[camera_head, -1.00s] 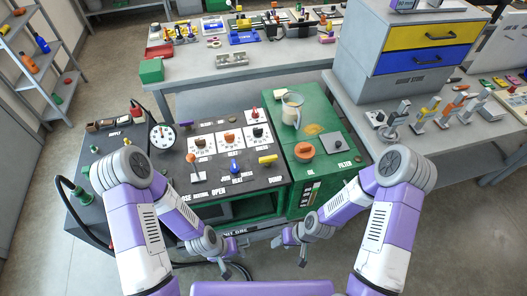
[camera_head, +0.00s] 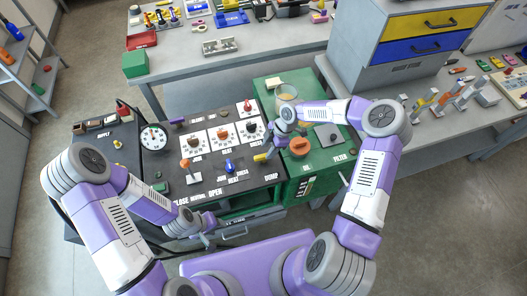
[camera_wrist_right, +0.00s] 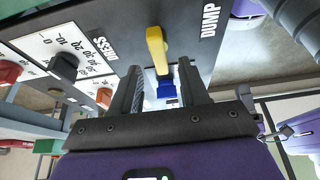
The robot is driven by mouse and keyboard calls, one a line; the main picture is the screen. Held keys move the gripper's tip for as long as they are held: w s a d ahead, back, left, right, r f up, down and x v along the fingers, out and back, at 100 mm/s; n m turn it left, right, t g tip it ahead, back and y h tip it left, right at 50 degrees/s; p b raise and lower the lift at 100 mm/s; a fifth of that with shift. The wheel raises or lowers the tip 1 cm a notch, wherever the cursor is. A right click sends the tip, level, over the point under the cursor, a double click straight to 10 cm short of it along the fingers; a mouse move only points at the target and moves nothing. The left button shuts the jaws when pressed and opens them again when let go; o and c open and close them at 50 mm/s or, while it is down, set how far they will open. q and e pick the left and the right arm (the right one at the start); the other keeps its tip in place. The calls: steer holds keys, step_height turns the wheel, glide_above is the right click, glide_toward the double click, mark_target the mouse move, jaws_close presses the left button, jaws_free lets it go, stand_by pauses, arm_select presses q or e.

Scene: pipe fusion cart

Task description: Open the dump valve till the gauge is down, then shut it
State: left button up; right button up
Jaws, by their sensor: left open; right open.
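The dump valve's yellow handle (camera_head: 262,157) is at the right side of the dark control panel, near the DUMP label. In the right wrist view the yellow handle (camera_wrist_right: 157,48) lies just ahead of and between my open fingers, with no clear contact. My right gripper (camera_head: 271,149) is open beside the handle, coming from the right; it also shows in the right wrist view (camera_wrist_right: 160,85). The round white gauge (camera_head: 152,136) is at the panel's left; its needle is too small to read. My left gripper (camera_head: 208,240) is open and empty in front of the cart.
A blue lever (camera_head: 229,166) and an orange-topped lever (camera_head: 186,164) stand on the panel left of the yellow handle. White dial plates (camera_head: 222,137) lie behind. A green cabinet with an orange knob (camera_head: 300,147) is to the right. A grey drawer unit (camera_head: 385,65) stands behind.

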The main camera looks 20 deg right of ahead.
mark_target(264, 155)
steer(key=shift+x, duration=1.9)
steer(key=shift+w+a, duration=0.1)
jaws_close()
